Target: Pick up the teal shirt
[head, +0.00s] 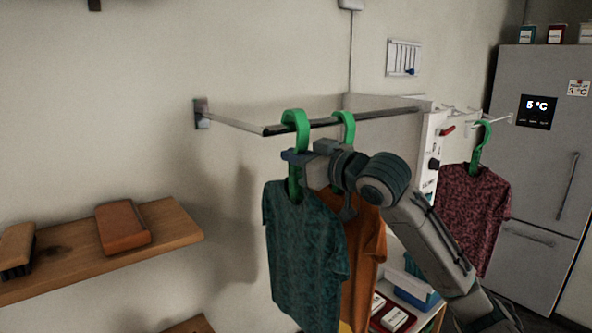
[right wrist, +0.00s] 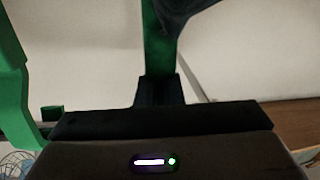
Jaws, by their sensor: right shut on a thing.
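The teal shirt (head: 302,250) hangs upright on a green hanger (head: 295,121), whose hook is over the dark wall rail (head: 375,116). My right gripper (head: 295,165) reaches in from the right and is shut on the hanger's stem, just above the shirt's collar. In the right wrist view the green stem (right wrist: 158,45) runs down between the fingers, with a dark bit of cloth beside it. Another green hanger part (right wrist: 12,80) shows at the left there. My left gripper is not in view.
An orange shirt (head: 365,265) hangs on a second green hanger (head: 345,122) close behind the teal one. A dark red patterned shirt (head: 472,215) hangs farther right, before a grey fridge (head: 535,160). A wooden shelf (head: 175,222) with a brush and an orange-brown block is at left.

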